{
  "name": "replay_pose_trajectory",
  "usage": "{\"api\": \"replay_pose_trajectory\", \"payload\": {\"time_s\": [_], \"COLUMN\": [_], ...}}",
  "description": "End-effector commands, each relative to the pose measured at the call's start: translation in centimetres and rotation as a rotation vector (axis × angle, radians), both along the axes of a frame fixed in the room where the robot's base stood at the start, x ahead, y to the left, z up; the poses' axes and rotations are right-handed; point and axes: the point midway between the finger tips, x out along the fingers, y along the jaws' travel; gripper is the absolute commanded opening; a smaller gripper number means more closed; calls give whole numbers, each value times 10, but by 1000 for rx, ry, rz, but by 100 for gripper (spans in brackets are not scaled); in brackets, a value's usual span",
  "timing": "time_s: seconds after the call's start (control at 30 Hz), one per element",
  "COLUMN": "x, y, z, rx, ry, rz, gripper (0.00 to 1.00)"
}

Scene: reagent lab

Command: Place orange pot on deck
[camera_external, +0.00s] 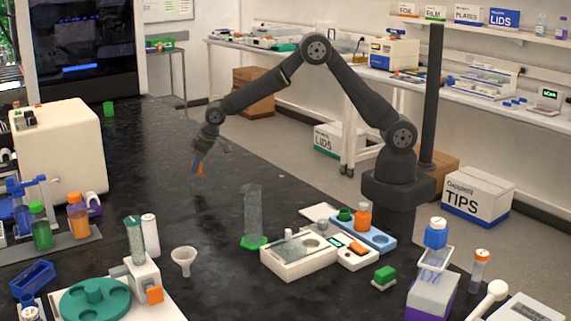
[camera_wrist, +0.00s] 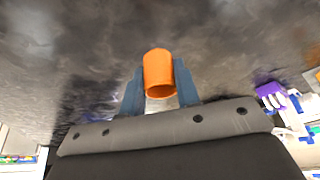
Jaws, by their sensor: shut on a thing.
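The orange pot (camera_wrist: 159,70) is a small orange cup between the two blue-grey fingers of my gripper (camera_wrist: 160,88) in the wrist view. My gripper is shut on it. In the external view my gripper (camera_external: 201,156) points down and holds the orange pot (camera_external: 197,168) in the air above the black bench, left of the tall clear cylinder. I cannot tell which surface is the deck. A low white unit (camera_external: 298,272) and a blue tray (camera_external: 378,238) with a green-topped item and an orange bottle stand right of the cylinder.
The clear cylinder (camera_external: 253,212) stands on a green base. A white funnel (camera_external: 184,260), a green round rack (camera_external: 92,300) and a cream machine (camera_external: 60,150) stand to the left. The black bench (camera_external: 180,190) under my gripper is clear.

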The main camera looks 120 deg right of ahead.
Motion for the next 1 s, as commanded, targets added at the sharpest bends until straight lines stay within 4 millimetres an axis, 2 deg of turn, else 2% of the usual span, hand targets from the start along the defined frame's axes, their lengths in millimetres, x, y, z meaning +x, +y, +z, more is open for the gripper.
{"api": "replay_pose_trajectory", "payload": {"time_s": [0.03,0.17,0.27,0.5,0.9,0.93,1.0], "x": [7,15,16,16,15,16,16], "y": [3,7,8,8,7,7,7], "z": [-5,-10,-16,-46,-51,-50,-50], "rx": [0,-1,0,0,0,0,0], "ry": [0,-1,1,0,-1,-1,-1], "rz": [1,0,0,-1,-1,-1,-1], "gripper": [8,8,8,8,8,35,49]}}
